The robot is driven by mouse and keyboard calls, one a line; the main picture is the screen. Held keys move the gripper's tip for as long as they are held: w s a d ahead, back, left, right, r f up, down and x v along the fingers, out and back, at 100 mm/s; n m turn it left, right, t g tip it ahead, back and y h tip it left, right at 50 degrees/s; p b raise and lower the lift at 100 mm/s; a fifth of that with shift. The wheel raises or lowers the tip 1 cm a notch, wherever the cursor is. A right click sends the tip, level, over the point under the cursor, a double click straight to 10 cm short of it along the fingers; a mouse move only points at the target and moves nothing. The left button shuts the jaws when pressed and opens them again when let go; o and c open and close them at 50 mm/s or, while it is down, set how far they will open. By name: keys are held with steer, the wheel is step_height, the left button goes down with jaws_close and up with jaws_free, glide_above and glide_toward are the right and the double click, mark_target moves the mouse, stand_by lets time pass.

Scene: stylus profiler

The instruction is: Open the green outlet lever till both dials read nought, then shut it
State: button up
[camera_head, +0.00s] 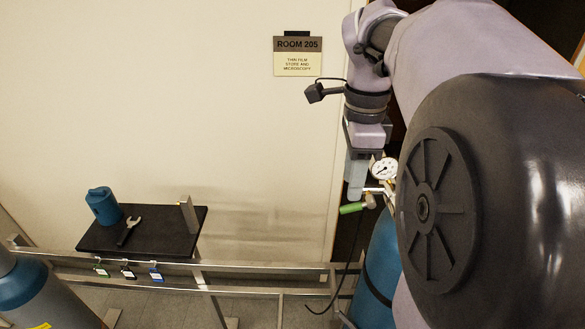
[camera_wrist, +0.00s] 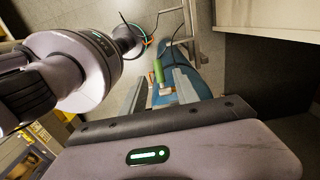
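The green outlet lever (camera_head: 352,208) sticks out to the left from the brass valve fitting (camera_head: 371,201) on top of a blue gas cylinder (camera_head: 378,275). One round white dial (camera_head: 384,168) shows just above the fitting; its needle is too small to read surely. A second dial cannot be made out. My gripper (camera_head: 356,192) points down just above the lever, left of the dial. In the wrist view my gripper (camera_wrist: 160,78) is open, with the green lever (camera_wrist: 158,71) showing between its two fingers. I cannot tell whether a finger touches it.
A metal rail (camera_head: 240,288) runs along the wall with tags hanging from it. Another cylinder (camera_head: 45,295) stands at lower left. A black cable hangs near the blue cylinder.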

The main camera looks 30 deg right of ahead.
mark_target(352, 205)
steer(key=f, duration=0.3)
steer(key=s+f, duration=0.1)
steer(key=f, duration=0.1)
steer(key=shift+d+b, duration=0.25)
steer(key=shift+b, duration=0.05)
steer(key=shift+w+a+f, duration=0.15)
steer(key=shift+w+f, duration=0.2)
steer(key=shift+f, duration=0.1)
steer(key=shift+s, duration=0.2)
steer(key=shift+c, duration=0.7)
jaws_close()
